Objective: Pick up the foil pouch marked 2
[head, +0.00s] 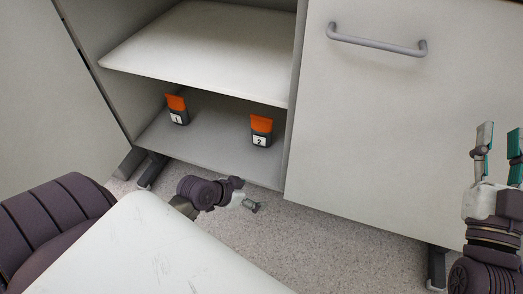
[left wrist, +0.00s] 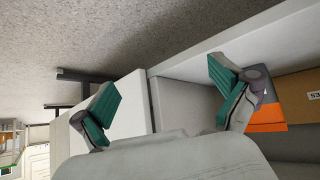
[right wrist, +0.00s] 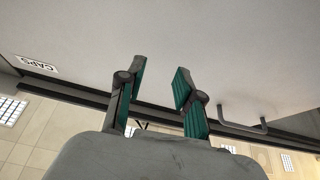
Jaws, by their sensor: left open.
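The foil pouch marked 2 (head: 261,130) stands on the lower shelf, dark grey with an orange top and a white label. A similar pouch marked 1 (head: 176,108) stands to its left. My left gripper (head: 247,203) is low in front of the shelf, below pouch 2 in the head view. In the left wrist view it (left wrist: 165,80) is open and empty. There, a grey and orange pouch (left wrist: 267,118) shows upside down, partly hidden behind the right finger; its number is unclear. My right gripper (head: 499,155) is open and empty at the far right; it also shows in the right wrist view (right wrist: 160,78).
The lower shelf (head: 215,137) lies beneath an upper shelf (head: 205,45) and beside a cabinet panel with a handle (head: 376,43). A cardboard box (left wrist: 299,98) shows in the left wrist view. Bare floor (head: 330,235) lies in front of the cabinet.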

